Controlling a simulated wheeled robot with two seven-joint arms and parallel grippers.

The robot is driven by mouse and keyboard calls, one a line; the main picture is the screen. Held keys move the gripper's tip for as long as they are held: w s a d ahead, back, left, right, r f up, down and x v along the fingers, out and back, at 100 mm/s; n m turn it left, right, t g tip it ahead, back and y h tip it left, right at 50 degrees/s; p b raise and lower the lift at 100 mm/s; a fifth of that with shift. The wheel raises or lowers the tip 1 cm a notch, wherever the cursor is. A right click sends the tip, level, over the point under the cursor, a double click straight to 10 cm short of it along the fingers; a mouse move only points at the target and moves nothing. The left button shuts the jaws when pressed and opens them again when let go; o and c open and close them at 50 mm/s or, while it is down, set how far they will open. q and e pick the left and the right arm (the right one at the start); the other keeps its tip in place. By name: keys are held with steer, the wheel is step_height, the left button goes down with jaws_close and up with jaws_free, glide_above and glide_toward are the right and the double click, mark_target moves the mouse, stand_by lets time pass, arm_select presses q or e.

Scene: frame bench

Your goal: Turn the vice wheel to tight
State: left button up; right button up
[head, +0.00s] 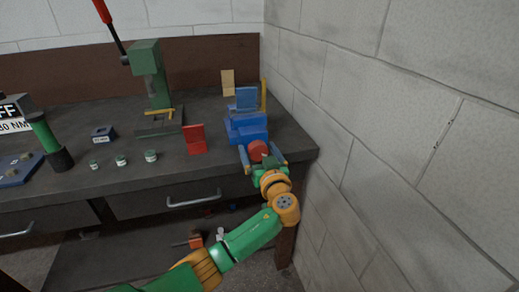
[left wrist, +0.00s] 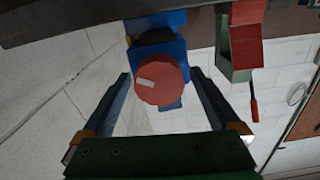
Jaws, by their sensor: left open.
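The vice is a blue block-shaped body (head: 246,127) at the right end of the bench; it also shows in the left wrist view (left wrist: 160,47). Its wheel, a red disc (head: 258,150), faces the bench front. In the left wrist view the wheel (left wrist: 165,82) carries a pale mark toward its left side. My left gripper (head: 262,160) is open in front of the vice, with one finger on each side of the wheel. A gap shows between the wheel and each finger in the left wrist view. My right gripper is not in view.
A stone wall (head: 390,120) rises close to the right of my left arm. A red upright piece (head: 194,138) stands left of the vice. Further left are a green press (head: 150,75) with a red-handled lever and small green-topped jars (head: 151,156). A drawer handle (head: 193,201) projects below.

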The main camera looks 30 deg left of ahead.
arm_select(q)
steer(key=shift+r, duration=0.1)
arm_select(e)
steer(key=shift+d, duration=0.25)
arm_select(q)
steer(key=shift+w, duration=0.1)
steer(key=c, duration=1.4)
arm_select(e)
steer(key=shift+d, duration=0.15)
